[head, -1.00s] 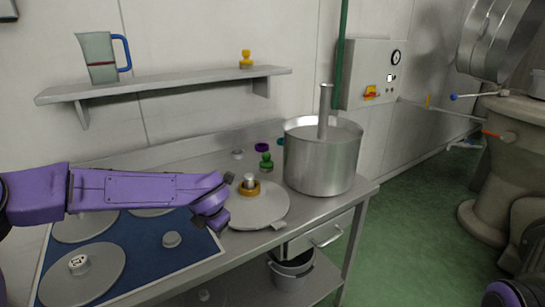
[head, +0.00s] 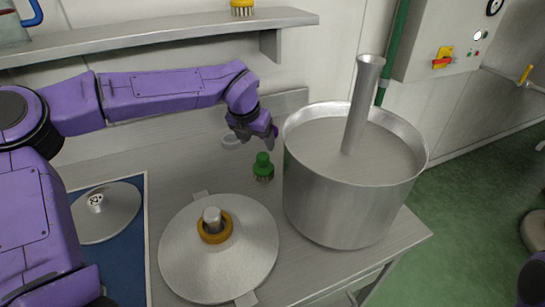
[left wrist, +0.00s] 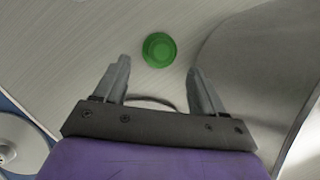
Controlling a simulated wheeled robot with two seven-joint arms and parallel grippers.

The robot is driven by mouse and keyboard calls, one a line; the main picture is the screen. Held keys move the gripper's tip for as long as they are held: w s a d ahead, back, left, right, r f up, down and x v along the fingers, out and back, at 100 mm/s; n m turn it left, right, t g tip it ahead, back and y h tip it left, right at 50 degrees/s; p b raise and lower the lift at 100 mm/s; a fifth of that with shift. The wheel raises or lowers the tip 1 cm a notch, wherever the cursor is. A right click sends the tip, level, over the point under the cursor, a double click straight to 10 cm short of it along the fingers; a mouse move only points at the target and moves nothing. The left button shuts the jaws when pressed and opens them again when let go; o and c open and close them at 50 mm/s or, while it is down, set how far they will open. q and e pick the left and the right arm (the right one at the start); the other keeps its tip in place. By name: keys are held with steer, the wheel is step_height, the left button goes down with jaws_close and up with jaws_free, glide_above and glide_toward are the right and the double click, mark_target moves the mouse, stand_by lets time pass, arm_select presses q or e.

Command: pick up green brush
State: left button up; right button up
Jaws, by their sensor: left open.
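My right gripper is not in view.
A large steel pot (head: 330,205) with a tube standing in it is close right of the brush. A round lid (head: 185,262) with an orange ring lies in front. A shelf (head: 170,36) with a yellow brush (head: 242,8) runs above.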

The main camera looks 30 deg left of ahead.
mark_target(262, 154)
arm_select(q)
steer(key=f, duration=0.2)
steer(key=shift+s+f+p, duration=0.2)
steer(key=shift+f+p, duration=0.1)
steer(key=shift+f, duration=0.1)
steer(key=x, duration=0.2)
steer(key=w+p+x, duration=0.1)
steer(key=x, duration=0.3)
steer(key=shift+w+d+r, duration=0.15)
steer(key=shift+w+r, duration=0.05)
steer(key=shift+r, duration=0.05)
steer(key=shift+s, duration=0.2)
steer(key=shift+c, duration=1)
steer(key=c, duration=1.1)
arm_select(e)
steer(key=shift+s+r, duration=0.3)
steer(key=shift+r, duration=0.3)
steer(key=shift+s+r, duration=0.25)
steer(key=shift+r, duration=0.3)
arm_select(q)
steer(key=shift+r, duration=0.15)
